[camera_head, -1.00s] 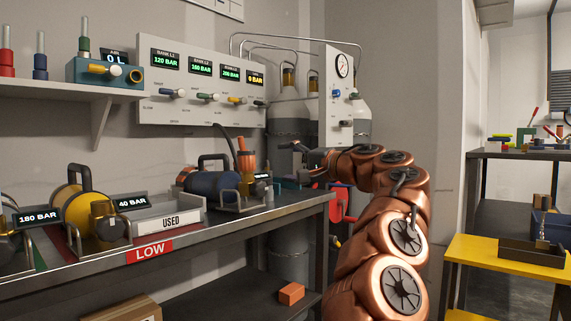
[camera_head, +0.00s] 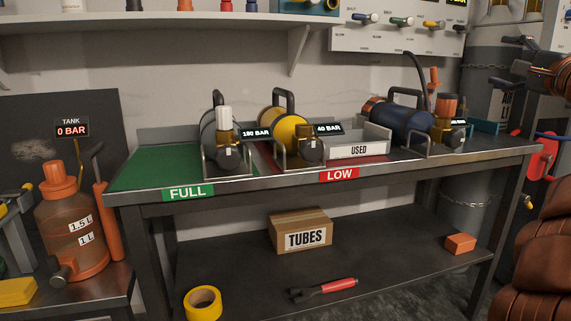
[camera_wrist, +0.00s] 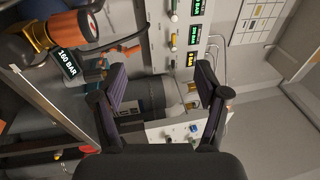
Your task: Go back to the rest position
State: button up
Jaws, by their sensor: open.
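My gripper (camera_wrist: 160,105) is open in the wrist view, with its two dark fingers spread and nothing between them. In the head view my gripper (camera_head: 515,55) shows at the upper right edge, above the right end of the bench. My copper arm fills the lower right edge there. Beyond the fingers in the wrist view are grey cylinders and a white valve panel (camera_wrist: 168,128). An orange-topped valve with a 160 BAR label (camera_wrist: 69,66) is at the upper left, apart from the fingers.
The bench (camera_head: 240,186) holds a black cylinder (camera_head: 212,128), a yellow cylinder (camera_head: 284,135), a blue cylinder (camera_head: 400,125) and a USED tray (camera_head: 358,152). Its lower shelf carries a TUBES box (camera_head: 301,231), a red-handled tool (camera_head: 325,290), yellow tape (camera_head: 203,302) and an orange block (camera_head: 460,243).

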jog(key=s+d+r+m+t+h+p, duration=0.1)
jog(key=s+r+m+h+p, duration=0.1)
jog(key=r+m+h+p, duration=0.55)
jog(key=s+d+r+m+t+h+p, duration=0.1)
jog(key=s+r+m+h+p, duration=0.15)
jog(key=r+m, duration=0.85)
jog(key=s+d+r+m+g+h+p, duration=0.1)
jog(key=s+d+m+g+h+p, duration=0.2)
jog(key=m, duration=0.5)
jog(key=s+d+r+m+g+h+p, duration=0.1)
jog(key=s+r+m+g+h+p, duration=0.2)
jog(key=m+p, duration=0.45)
jog(key=s+a+f+m+g+y+p, duration=0.45)
jog(key=a+f+m+p, duration=0.4)
jog(key=f, duration=0.25)
jog(key=s+a+f+m+g+y+p, duration=0.35)
jog(key=a+f+m+g+p, duration=0.3)
jog(key=a+f+m, duration=0.35)
jog(key=s+a+f+m+g+y+p, duration=0.1)
jog(key=s+a+f+g+y+p, duration=0.2)
jog(key=s+a, duration=0.6)
jog(key=s+a+f+m+g+y+p, duration=0.1)
jog(key=s+a+f+g+y+p, duration=0.2)
jog(key=s+a+p, duration=0.3)
jog(key=s+a, duration=0.3)
jog(key=s, duration=0.2)
jog(key=shift+a+f+g, duration=0.2)
jog(key=shift+a+g, duration=0.05)
jog(key=shift+g, duration=0.05)
